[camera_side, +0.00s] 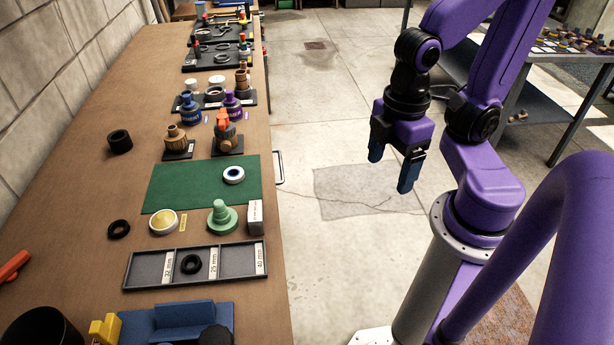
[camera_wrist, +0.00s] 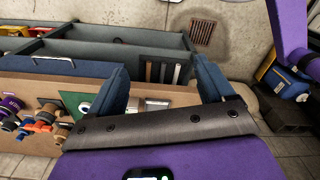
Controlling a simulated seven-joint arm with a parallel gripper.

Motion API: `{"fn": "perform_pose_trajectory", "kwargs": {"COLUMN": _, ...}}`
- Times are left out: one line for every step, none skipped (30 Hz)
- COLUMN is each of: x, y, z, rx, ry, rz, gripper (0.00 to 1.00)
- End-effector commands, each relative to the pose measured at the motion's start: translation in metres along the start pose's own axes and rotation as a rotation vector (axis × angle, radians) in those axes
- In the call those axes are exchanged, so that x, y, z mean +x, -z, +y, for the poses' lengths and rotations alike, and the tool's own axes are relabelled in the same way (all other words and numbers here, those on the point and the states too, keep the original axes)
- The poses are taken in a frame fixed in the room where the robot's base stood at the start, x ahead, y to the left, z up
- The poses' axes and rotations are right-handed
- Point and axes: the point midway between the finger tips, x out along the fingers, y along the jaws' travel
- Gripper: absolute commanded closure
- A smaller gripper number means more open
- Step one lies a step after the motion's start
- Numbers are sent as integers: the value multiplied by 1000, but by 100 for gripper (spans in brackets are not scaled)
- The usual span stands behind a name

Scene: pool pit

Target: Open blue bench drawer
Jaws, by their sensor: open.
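The blue drawer front (camera_wrist: 85,68) shows along the bench edge in the wrist view, at left. It looks closed, flush under the bench top. Its pale bar handle (camera_wrist: 52,59) lies left of my fingers. In the side view the handle (camera_side: 280,168) sticks out from the bench's right edge beside the green mat, while the drawer front is hidden. My gripper (camera_side: 390,173) is open and empty, in the air over the floor, right of the handle and apart from it. Its two blue fingers also show in the wrist view (camera_wrist: 162,70), where the left finger covers part of the bench front.
The bench top (camera_side: 92,200) holds a green mat (camera_side: 170,190), a sorting tray (camera_side: 160,270) and several fittings. In the wrist view a dark shelf (camera_wrist: 110,50) shows at the bench front. A second table (camera_side: 575,57) stands at the right. Floor between bench and arm is clear.

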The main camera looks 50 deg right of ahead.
Motion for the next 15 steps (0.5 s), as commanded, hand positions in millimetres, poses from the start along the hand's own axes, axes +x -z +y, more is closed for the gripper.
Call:
{"fn": "perform_pose_trajectory", "kwargs": {"x": 0, "y": 0, "z": 0, "rx": -5, "ry": 1, "rz": 0, "gripper": 36}}
{"fn": "perform_pose_trajectory", "kwargs": {"x": 1, "y": 1, "z": 0, "rx": 0, "ry": 6, "rz": -6, "gripper": 46}}
{"fn": "perform_pose_trajectory", "kwargs": {"x": 2, "y": 2, "z": 2, "rx": 14, "ry": 16, "rz": -19, "gripper": 59}}
{"fn": "perform_pose_trajectory", "kwargs": {"x": 3, "y": 4, "z": 4, "rx": 29, "ry": 26, "rz": -32, "gripper": 62}}
{"fn": "perform_pose_trajectory", "kwargs": {"x": 5, "y": 6, "z": 6, "rx": 48, "ry": 41, "rz": -47, "gripper": 62}}
{"fn": "perform_pose_trajectory", "kwargs": {"x": 7, "y": 9, "z": 9, "rx": 77, "ry": 65, "rz": -70, "gripper": 62}}
{"fn": "perform_pose_trajectory", "kwargs": {"x": 9, "y": 12, "z": 12, "rx": 102, "ry": 87, "rz": -89, "gripper": 62}}
{"fn": "perform_pose_trajectory", "kwargs": {"x": 12, "y": 15, "z": 16, "rx": 130, "ry": 113, "rz": -107, "gripper": 62}}
{"fn": "perform_pose_trajectory", "kwargs": {"x": 15, "y": 19, "z": 21, "rx": 167, "ry": 151, "rz": -130, "gripper": 62}}
{"fn": "perform_pose_trajectory", "kwargs": {"x": 18, "y": 23, "z": 26, "rx": 197, "ry": 181, "rz": -145, "gripper": 62}}
{"fn": "perform_pose_trajectory", "kwargs": {"x": 21, "y": 26, "z": 30, "rx": 226, "ry": 213, "rz": -158, "gripper": 62}}
{"fn": "perform_pose_trajectory", "kwargs": {"x": 25, "y": 31, "z": 37, "rx": 263, "ry": 256, "rz": -171, "gripper": 62}}
{"fn": "perform_pose_trajectory", "kwargs": {"x": 29, "y": 34, "z": 42, "rx": 293, "ry": 289, "rz": -179, "gripper": 62}}
{"fn": "perform_pose_trajectory", "kwargs": {"x": 32, "y": 37, "z": 48, "rx": 321, "ry": 324, "rz": -185, "gripper": 62}}
{"fn": "perform_pose_trajectory", "kwargs": {"x": 36, "y": 42, "z": 56, "rx": 359, "ry": 369, "rz": -188, "gripper": 62}}
